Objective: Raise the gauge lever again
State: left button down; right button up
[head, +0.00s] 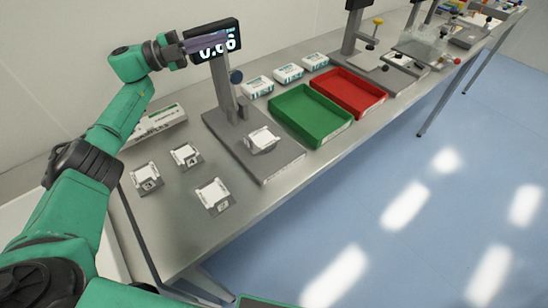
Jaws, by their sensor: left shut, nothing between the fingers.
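The thickness gauge stands on a grey base plate (281,167) on the bench, with an upright column (222,95) and a black display (231,50) on top. The display is partly covered; it seems to end in 0.06. A dark blue round knob (237,76), perhaps the lever's end, sticks out beside the column below the display. A white pad in a grey holder (262,139) sits on the base plate under the gauge head. My left gripper (222,42) is shut and empty, in front of the display and above the knob. Contact with the gauge cannot be told. My right gripper is out of view.
Several grey holders with white pads (213,194) lie on the bench to the left. A green tray (310,114) and a red tray (347,92) stand right of the gauge, with white packs (288,73) behind. The bench front edge borders open blue floor.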

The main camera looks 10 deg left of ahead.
pick_arm(q)
jog(key=shift+a+f, duration=0.1)
dwell(0.4)
jog(key=b+v, duration=0.4)
jog(key=v, duration=0.7)
jog(key=shift+a+b, duration=0.4)
